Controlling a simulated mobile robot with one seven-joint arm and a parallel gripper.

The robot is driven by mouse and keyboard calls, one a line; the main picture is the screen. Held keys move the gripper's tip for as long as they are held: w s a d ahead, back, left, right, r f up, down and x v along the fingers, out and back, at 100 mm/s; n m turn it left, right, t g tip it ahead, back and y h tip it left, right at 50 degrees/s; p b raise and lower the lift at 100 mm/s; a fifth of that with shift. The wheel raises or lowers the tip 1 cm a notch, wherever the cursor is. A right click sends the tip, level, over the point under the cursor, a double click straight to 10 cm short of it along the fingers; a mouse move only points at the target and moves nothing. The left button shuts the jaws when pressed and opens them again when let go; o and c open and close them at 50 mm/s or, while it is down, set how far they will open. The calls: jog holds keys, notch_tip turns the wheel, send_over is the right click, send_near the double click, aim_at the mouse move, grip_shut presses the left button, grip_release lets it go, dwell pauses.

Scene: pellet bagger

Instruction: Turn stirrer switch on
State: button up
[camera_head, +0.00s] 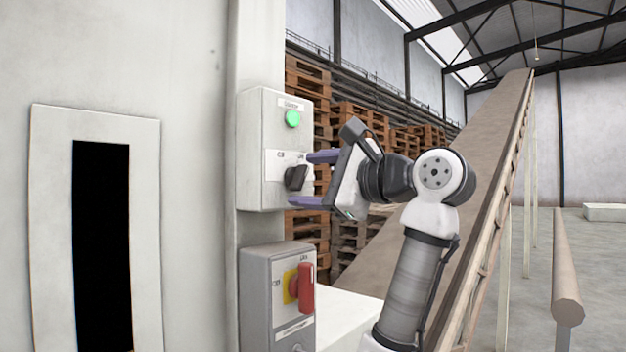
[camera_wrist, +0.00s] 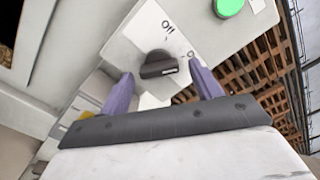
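The stirrer switch (camera_head: 295,177) is a black rotary knob on a pale grey box (camera_head: 262,150), below a green light (camera_head: 292,119). In the wrist view the knob (camera_wrist: 158,64) lies between and just beyond my two purple fingertips, with a plate marked "Off" above it. The other marking is only partly readable. My gripper (camera_head: 318,180) is open, to the right of the box, with its fingers pointing at the knob. The wrist view shows my gripper (camera_wrist: 158,88) with a wide gap between the fingers and nothing held.
Below is a grey box (camera_head: 255,290) with a red handle (camera_head: 305,287) on a yellow plate. A wall with a dark slot (camera_head: 102,245) stands at left. Stacked wooden pallets (camera_head: 360,120) and a sloping conveyor (camera_head: 490,120) are behind my arm.

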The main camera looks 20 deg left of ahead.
jog(key=b+v, duration=0.4)
jog(key=v, duration=0.9)
jog(key=shift+d, duration=0.4)
jog(key=shift+s, duration=0.1)
